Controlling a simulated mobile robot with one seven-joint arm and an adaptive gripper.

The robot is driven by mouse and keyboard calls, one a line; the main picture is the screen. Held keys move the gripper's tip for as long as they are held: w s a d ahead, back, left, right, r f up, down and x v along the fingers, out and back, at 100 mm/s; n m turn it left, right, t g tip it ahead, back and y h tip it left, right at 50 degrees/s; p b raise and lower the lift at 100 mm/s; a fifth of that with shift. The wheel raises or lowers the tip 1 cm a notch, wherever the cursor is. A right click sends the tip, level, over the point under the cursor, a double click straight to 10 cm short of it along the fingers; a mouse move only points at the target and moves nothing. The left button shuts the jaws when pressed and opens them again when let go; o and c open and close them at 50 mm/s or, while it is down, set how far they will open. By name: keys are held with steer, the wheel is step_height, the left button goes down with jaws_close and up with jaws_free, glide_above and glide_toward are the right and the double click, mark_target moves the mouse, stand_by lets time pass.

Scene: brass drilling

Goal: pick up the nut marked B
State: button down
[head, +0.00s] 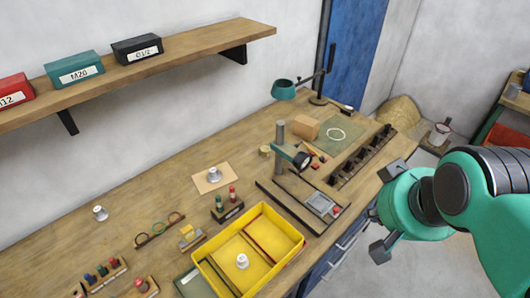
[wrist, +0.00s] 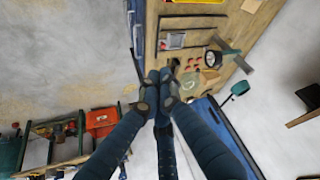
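Three similar small silver pieces, possibly nuts, show in the head view. One silver piece (head: 100,213) stands on the bare bench at the left. A second silver piece (head: 214,175) stands on a tan card (head: 200,186). A third silver piece (head: 242,261) is inside the yellow tray (head: 288,227). No letter is readable on any, so I cannot tell which is B. My gripper (head: 378,212) is at the right, beyond the bench's front edge and well away from all three. Its fingers look spread and empty. The fingers also show in the wrist view (wrist: 159,90).
A wooden shelf (head: 190,52) with labelled boxes hangs above the bench. A green lamp (head: 284,90), a post with a dark head (head: 281,150) and a slotted dark rack (head: 361,158) stand toward the right. The bench around the left silver piece is mostly clear.

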steer(key=c, duration=1)
jaws_free()
steer(key=shift+c, duration=0.2)
